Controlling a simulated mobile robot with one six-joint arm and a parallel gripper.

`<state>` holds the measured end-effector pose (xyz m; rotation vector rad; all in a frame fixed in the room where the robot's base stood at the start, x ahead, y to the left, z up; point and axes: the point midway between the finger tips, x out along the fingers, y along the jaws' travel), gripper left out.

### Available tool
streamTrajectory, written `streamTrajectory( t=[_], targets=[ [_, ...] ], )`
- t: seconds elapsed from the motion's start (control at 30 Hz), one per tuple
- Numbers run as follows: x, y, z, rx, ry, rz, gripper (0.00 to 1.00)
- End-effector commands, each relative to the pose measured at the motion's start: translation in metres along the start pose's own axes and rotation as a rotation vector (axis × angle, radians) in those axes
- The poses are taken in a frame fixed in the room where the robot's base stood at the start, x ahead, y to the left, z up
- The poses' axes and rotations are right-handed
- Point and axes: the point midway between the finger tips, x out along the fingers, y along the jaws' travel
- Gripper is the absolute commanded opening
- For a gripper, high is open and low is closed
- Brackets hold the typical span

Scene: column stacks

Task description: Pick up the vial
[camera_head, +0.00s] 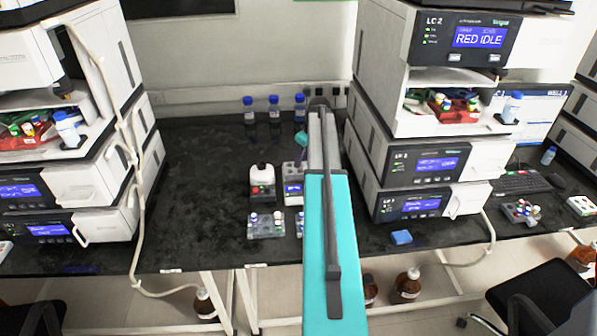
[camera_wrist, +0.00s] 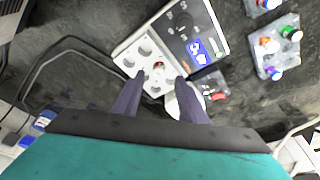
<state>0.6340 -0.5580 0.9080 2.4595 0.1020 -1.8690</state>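My gripper (camera_wrist: 160,79) is open in the wrist view, its two dark purple fingers apart, pointing at a white instrument (camera_wrist: 140,42) with round wells and a blue screen. A small red-and-white vial-like item (camera_wrist: 158,66) shows in a well, between the fingertips in the picture; I see no contact. Several capped vials (camera_wrist: 290,32) stand in a clear rack (camera_wrist: 272,48) at the upper right, apart from the gripper. In the head view, a clear rack (camera_head: 266,233) holds vials on the black bench. My teal arm hides part of a second rack there. Which vial is meant is unclear.
Blue-capped bottles (camera_head: 274,110) line the back wall. Tall instrument stacks (camera_head: 410,165) flank the bench (camera_head: 195,190). Open bench lies left of the jug.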

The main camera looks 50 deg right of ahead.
Motion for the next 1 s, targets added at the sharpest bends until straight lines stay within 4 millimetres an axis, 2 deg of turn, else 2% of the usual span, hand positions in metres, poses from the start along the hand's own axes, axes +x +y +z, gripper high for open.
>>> streamTrajectory(
  t=[0.43, 1.0],
  targets=[
    [0.037, 0.002, -0.001, -0.001, -0.001, -0.002, 0.38],
    [0.040, 0.001, -0.001, -0.002, 0.000, -0.001, 0.38]
  ],
)
